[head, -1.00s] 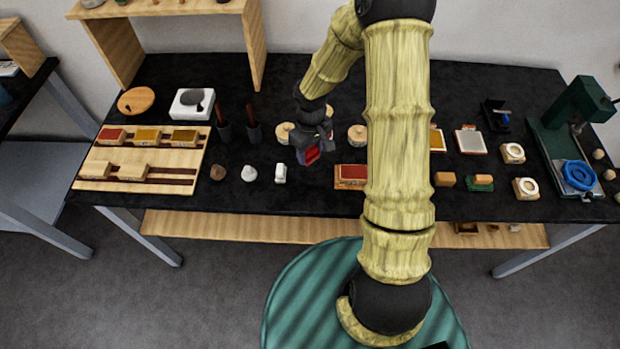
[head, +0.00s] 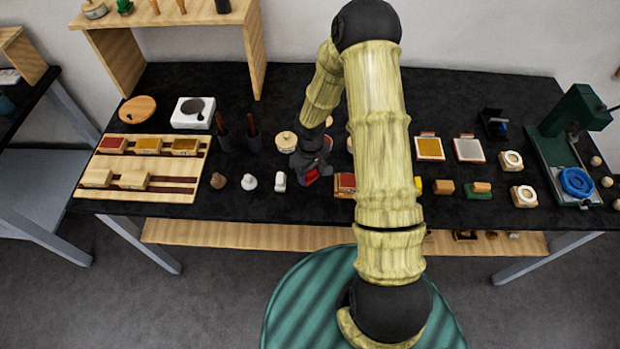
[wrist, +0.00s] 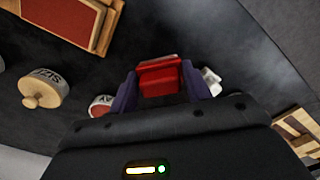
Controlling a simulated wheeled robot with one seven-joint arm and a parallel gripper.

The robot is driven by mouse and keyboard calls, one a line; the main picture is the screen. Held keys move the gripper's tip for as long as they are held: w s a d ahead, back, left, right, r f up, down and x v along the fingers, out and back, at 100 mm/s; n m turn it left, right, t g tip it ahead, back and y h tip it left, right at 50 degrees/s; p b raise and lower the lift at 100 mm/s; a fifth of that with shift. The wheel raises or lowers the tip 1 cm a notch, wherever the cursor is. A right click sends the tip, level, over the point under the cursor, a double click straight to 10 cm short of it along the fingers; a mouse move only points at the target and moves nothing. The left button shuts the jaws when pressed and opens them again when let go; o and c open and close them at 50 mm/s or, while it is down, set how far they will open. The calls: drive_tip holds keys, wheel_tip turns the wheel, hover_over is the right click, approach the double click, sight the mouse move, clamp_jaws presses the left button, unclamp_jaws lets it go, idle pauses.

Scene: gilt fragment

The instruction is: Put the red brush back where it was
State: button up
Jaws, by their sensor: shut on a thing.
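The red brush shows in the wrist view (wrist: 160,77) as a red block between the two dark fingers. My gripper (wrist: 162,84) is shut on it. In the head view my gripper (head: 316,172) is over the black table, left of the large arm link, with the red brush (head: 311,177) at its tip. The brush appears above the table; I cannot tell whether it touches. Its lower end is hidden. A wooden block with a red top (head: 345,183) stands just right of the gripper, partly covered by my arm; a red-topped wooden piece (wrist: 65,20) shows upper left in the wrist view.
A round pot marked SIZE (wrist: 46,92) and a smaller red-topped one (wrist: 101,104) are close to the gripper. Small white pieces (head: 280,181) (head: 249,182) stand left of it. A wooden tray of blocks (head: 150,165) is farther left. A green press (head: 565,140) stands at right.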

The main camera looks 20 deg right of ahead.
sight(310, 179)
drive_tip(key=shift+f+p, duration=0.3)
drive_tip(key=shift+f, duration=1.65)
drive_tip(key=shift+f, duration=0.15)
drive_tip(key=o, duration=0.9)
drive_tip(key=shift+o, duration=0.2)
wheel_tip(310, 179, up, 12)
drive_tip(key=shift+r+b, duration=0.2)
drive_tip(key=shift+b, duration=0.8)
